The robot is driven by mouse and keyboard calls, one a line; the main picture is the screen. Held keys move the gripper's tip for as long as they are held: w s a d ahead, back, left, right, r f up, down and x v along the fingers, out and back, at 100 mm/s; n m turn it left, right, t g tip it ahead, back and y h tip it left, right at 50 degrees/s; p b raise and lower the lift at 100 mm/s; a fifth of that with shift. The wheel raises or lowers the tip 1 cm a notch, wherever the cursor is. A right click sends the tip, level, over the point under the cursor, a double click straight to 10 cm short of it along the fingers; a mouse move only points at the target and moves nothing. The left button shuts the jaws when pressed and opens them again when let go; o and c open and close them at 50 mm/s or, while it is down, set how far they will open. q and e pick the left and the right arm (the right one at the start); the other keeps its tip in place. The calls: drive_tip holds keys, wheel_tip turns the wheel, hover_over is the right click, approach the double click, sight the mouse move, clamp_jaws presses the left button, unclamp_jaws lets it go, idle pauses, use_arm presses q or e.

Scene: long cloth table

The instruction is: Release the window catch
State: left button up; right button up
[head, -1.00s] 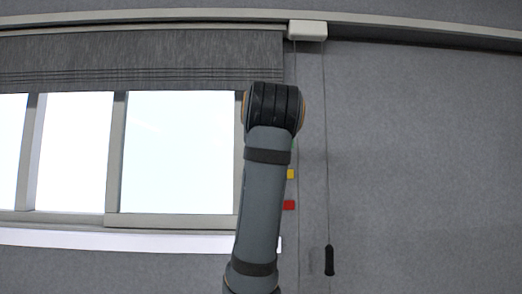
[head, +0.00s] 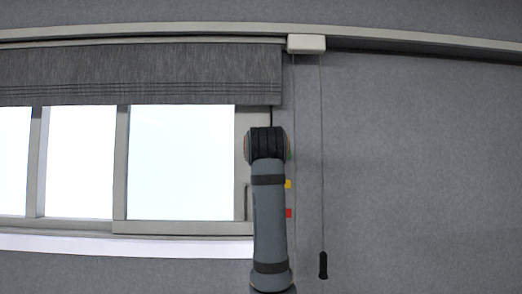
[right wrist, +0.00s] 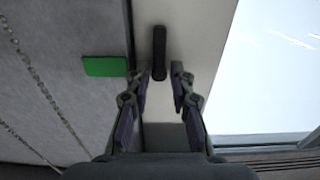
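The window catch (right wrist: 159,52) is a dark upright bar on the pale window frame (right wrist: 185,40) in the right wrist view. My right gripper (right wrist: 157,77) is open, its two fingertips on either side of the catch's lower end, with gaps visible on both sides. I cannot tell whether the fingers reach its depth. In the head view my right arm stands in front of the window's right frame (head: 247,120) and hides the catch and the gripper. My left gripper is in neither view.
A grey blind (head: 150,75) covers the window's top. Right of the frame, a pull cord hangs from a white box (head: 306,43) to a black handle (head: 323,265). Yellow (head: 288,184), red (head: 288,213) and green (right wrist: 105,66) tags sit on the wall. A beaded chain (right wrist: 30,70) hangs nearby.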

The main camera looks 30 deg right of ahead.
drive_tip(key=shift+w+d+f, duration=0.1)
drive_tip(key=shift+w, duration=0.05)
drive_tip(key=shift+c, duration=0.4)
drive_tip(key=shift+w+d, duration=0.1)
drive_tip(key=shift+w, duration=0.05)
drive_tip(key=shift+c, duration=1.2)
drive_tip(key=shift+f, duration=0.1)
clamp_jaws()
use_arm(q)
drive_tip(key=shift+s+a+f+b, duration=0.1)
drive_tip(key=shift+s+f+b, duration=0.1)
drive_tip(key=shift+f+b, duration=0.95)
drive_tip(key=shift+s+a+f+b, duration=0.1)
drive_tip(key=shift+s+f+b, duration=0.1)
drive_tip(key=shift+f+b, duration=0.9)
use_arm(e)
drive_tip(key=shift+w+a+r+m, duration=0.1)
drive_tip(key=shift+a+r+m, duration=0.05)
drive_tip(key=shift+m, duration=2.5)
drive_tip(key=shift+w+a+r+m, duration=0.1)
drive_tip(key=shift+w+a+m, duration=0.05)
drive_tip(key=shift+m, duration=2.55)
drive_tip(key=shift+w+a+r+m, duration=0.1)
drive_tip(key=shift+a+r+m, duration=0.05)
drive_tip(key=shift+m, duration=2.5)
drive_tip(key=shift+o, duration=1.6)
unclamp_jaws()
drive_tip(key=shift+s+r, duration=0.1)
drive_tip(key=shift+s, duration=0.05)
